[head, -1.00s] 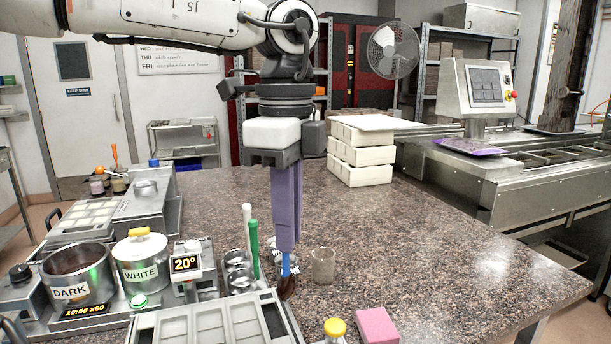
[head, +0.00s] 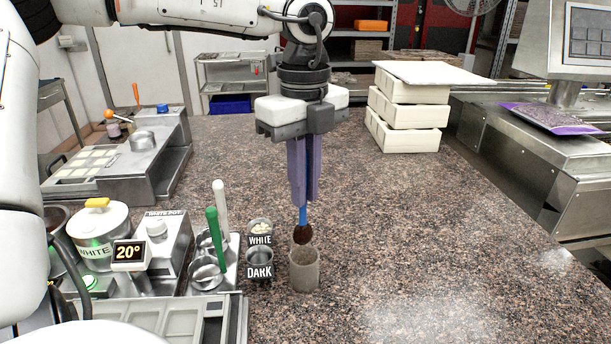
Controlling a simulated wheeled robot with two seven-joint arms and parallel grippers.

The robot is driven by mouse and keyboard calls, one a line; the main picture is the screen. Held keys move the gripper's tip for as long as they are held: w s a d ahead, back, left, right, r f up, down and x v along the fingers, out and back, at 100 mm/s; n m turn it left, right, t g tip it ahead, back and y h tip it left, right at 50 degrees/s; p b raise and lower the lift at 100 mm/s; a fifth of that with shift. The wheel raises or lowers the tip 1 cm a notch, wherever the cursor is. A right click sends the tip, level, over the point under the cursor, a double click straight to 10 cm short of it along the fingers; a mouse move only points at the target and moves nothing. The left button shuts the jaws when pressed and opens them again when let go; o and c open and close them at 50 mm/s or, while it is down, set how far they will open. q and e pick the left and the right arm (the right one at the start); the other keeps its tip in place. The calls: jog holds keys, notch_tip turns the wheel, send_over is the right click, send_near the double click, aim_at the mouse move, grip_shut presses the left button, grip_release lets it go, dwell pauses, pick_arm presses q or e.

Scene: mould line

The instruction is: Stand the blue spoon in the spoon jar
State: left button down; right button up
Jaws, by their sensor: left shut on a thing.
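My left gripper (head: 303,200), with long purple fingers pointing down, is shut on the blue spoon (head: 302,216). The spoon hangs upright, its dark brown bowl (head: 303,235) lowest. The bowl is at the far rim of a grey translucent jar (head: 304,272), which looks like the spoon jar and stands upright on the counter. I cannot tell whether the bowl is above the opening or just behind it. The jar looks empty. My right gripper is not in view.
Two small cups labelled WHITE (head: 260,228) and DARK (head: 259,262) stand just left of the jar. Green-handled (head: 214,240) and white-handled (head: 221,205) tools stand beside them. A grey mould (head: 165,322) lies front left. The granite counter (head: 430,240) is clear to the right.

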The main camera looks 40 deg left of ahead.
aim_at(305, 227)
pick_arm(q)
jog(key=shift+w+f+b, duration=0.1)
jog(key=shift+f+b, duration=0.65)
jog(key=shift+f, duration=0.55)
notch_tip(305, 227, down, 4)
jog(key=b, duration=0.4)
jog(key=shift+f+b, duration=1.1)
jog(key=shift+f, duration=0.15)
